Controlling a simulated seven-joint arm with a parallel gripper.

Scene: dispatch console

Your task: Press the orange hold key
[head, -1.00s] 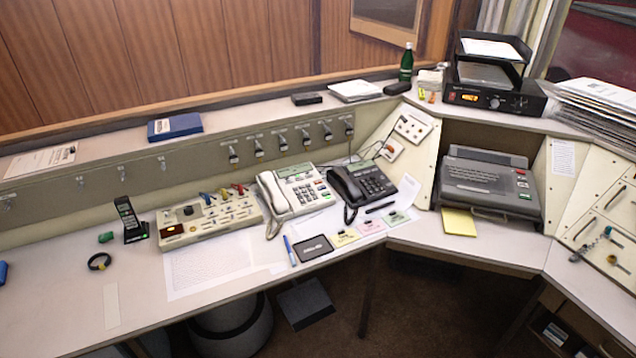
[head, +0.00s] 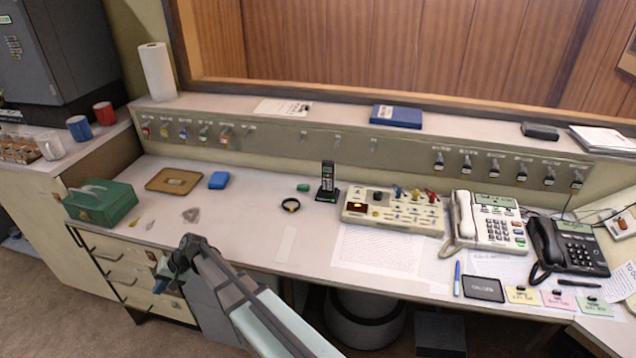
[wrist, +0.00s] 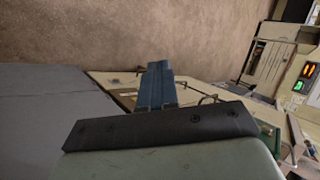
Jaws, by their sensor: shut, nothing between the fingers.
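A white desk phone (head: 490,222) stands on the right part of the desk in the head view, its handset on its left side. Small coloured keys sit along its right edge, too small to tell whether one is the orange hold key. A black desk phone (head: 567,246) stands to its right. My gripper (head: 160,284) is at the lower left, in front of the drawers and well away from both phones. In the wrist view its blue fingers (wrist: 155,84) are together and empty, with brown floor beyond. No phone shows there.
A switch panel (head: 393,210) with several coloured levers is left of the white phone. A cordless handset (head: 327,182), black ring (head: 290,205) and green box (head: 100,201) stand farther left. Paper sheets (head: 385,250) lie in front of the panel. Open floor lies before the desk.

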